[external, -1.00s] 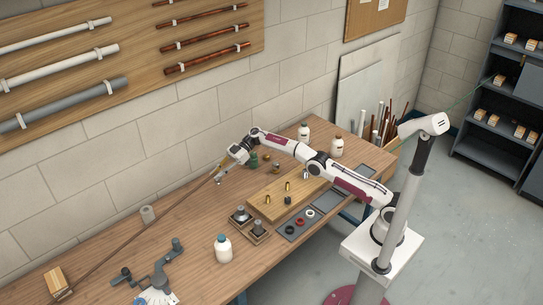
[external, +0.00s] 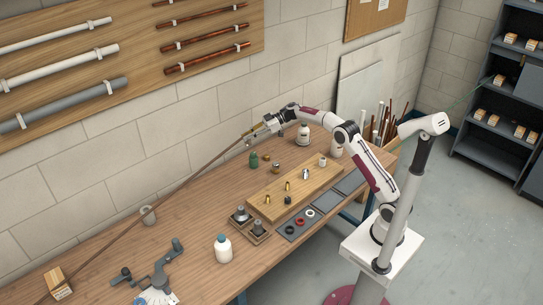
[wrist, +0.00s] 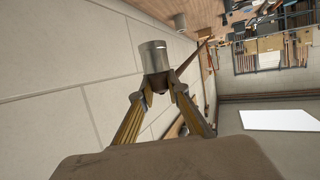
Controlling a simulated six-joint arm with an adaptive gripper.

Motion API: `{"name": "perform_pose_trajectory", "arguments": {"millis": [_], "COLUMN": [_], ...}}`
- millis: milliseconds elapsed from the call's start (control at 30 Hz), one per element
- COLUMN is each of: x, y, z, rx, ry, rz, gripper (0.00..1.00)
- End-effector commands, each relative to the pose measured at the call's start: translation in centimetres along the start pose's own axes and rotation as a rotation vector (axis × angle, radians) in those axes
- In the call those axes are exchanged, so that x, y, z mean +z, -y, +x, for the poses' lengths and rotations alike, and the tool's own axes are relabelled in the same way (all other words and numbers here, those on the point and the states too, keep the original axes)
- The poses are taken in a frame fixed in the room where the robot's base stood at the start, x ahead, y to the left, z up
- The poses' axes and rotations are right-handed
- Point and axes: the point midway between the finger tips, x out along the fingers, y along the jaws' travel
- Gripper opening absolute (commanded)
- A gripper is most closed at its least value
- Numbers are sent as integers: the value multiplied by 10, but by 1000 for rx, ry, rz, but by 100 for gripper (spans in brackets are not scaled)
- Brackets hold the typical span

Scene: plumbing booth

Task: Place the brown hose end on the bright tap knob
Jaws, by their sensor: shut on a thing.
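My gripper (external: 256,134) is up near the wall, above the back edge of the bench, shut on the brown hose (external: 185,180). In the wrist view my gripper (wrist: 158,88) has its two fingertips closed just below a silver cylindrical hose end (wrist: 153,58), with the brown hose trailing off behind. The hose runs taut and sloping to a wooden block (external: 57,283) at the bench's left end. On a wooden board (external: 275,210) stand small fittings: brass ones (external: 287,186), a shiny silver one (external: 305,174) and a pale one (external: 322,160). I cannot tell which is the bright tap knob. The hose end is well apart from them.
White bottles (external: 222,248) stand on the bench (external: 190,240), with a green bottle (external: 254,160) behind the board.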

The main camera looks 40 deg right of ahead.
Motion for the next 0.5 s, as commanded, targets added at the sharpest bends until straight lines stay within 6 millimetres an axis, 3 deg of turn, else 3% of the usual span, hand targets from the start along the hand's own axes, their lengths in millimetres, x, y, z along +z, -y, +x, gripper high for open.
{"name": "perform_pose_trajectory", "arguments": {"millis": [200, 500], "x": [12, 35], "y": [-16, -27], "z": [-43, -89], "rx": [87, 193], "ry": [0, 0], "rz": [33, 73], "gripper": [0, 0]}}
